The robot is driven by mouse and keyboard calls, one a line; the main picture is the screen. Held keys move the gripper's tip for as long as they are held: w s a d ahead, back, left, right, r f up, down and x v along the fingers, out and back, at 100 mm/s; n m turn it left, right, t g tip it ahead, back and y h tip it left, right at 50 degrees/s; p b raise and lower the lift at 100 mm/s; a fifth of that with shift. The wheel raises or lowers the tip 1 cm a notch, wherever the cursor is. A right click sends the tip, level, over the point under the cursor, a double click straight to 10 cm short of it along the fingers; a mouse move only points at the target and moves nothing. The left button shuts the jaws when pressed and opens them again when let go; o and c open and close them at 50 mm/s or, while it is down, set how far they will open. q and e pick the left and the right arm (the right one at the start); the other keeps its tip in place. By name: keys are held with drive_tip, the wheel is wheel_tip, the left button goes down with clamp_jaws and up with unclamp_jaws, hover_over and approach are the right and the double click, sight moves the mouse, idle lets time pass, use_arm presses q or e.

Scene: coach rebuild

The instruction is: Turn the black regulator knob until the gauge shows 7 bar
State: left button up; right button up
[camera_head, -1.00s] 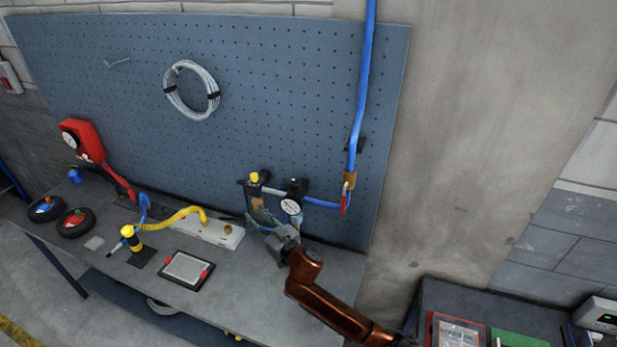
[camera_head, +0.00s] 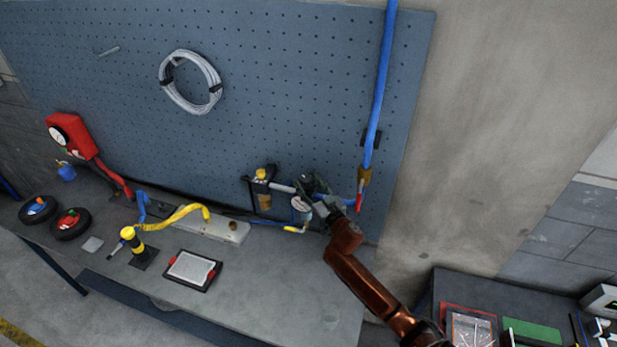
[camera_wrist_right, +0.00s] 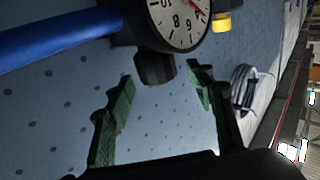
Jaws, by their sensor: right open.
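The black regulator knob (camera_wrist_right: 155,68) sits beside the round white gauge (camera_wrist_right: 176,22), which is cut off by the top edge of the right wrist view. A red needle shows on its dial, but I cannot tell the exact reading. My right gripper (camera_wrist_right: 160,74) is open, with its green fingers on either side of the knob and gaps visible between. In the head view my right gripper (camera_head: 312,184) is at the regulator, just above the gauge (camera_head: 300,204), and covers the knob. My left gripper is not in view.
A blue hose (camera_head: 380,90) runs down the pegboard (camera_head: 280,90) to a red-handled valve (camera_head: 360,195) right of the regulator. A yellow-topped filter unit (camera_head: 262,185) is close on the left. The bench (camera_head: 285,270) in front is mostly clear.

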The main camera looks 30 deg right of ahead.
drive_tip(key=shift+w+d, duration=0.1)
drive_tip(key=shift+w, duration=1.1)
drive_tip(key=shift+w+f, duration=0.1)
drive_tip(key=shift+w, duration=0.1)
drive_tip(key=shift+d, duration=0.1)
drive_tip(key=shift+c, duration=1.1)
drive_tip(key=c, duration=0.9)
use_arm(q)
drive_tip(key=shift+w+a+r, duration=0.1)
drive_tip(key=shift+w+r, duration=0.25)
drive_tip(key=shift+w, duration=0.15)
use_arm(e)
drive_tip(key=shift+c, duration=0.3)
